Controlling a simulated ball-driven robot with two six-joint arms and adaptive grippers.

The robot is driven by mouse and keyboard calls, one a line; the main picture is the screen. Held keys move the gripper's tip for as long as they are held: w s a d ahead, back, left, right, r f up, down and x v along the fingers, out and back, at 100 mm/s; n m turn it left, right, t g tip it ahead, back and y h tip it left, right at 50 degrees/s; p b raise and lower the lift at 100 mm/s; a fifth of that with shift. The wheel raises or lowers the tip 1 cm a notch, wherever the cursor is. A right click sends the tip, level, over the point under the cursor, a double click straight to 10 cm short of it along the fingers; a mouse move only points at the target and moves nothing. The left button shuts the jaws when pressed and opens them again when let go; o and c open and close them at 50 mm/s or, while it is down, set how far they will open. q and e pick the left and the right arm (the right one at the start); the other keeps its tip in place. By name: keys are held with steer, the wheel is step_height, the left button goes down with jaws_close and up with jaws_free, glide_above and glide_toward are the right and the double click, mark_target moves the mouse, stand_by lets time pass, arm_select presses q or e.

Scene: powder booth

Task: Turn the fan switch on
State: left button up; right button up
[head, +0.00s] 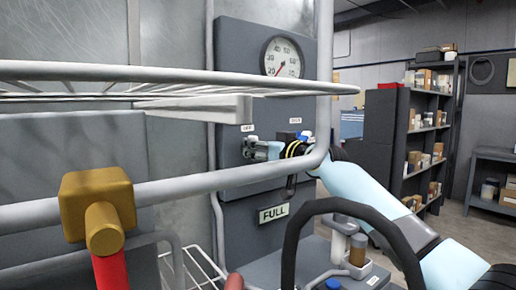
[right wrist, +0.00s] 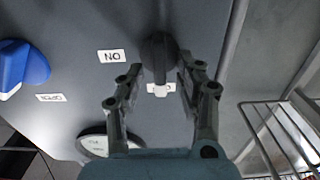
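The fan switch appears to be the dark knob (right wrist: 158,50) on the grey panel in the right wrist view. An upside-down ON label (right wrist: 112,56) is beside it, and another white label (right wrist: 161,89) is partly hidden behind it. My right gripper (right wrist: 160,70) is open, with its fingertips on either side of the knob; I cannot tell whether they touch it. In the head view my right gripper (head: 254,150) reaches the grey panel (head: 232,90) and hides the knob. My left gripper is not in view.
A blue knob (right wrist: 24,66) is beside the switch. A round gauge (head: 283,57) sits above on the panel, and a FULL sign (head: 273,213) below. A grey tubular frame (head: 170,192) with a gold block (head: 97,203) crosses the foreground. Shelves (head: 428,125) stand behind right.

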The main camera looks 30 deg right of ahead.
steer(key=shift+c, duration=1.4)
jaws_close()
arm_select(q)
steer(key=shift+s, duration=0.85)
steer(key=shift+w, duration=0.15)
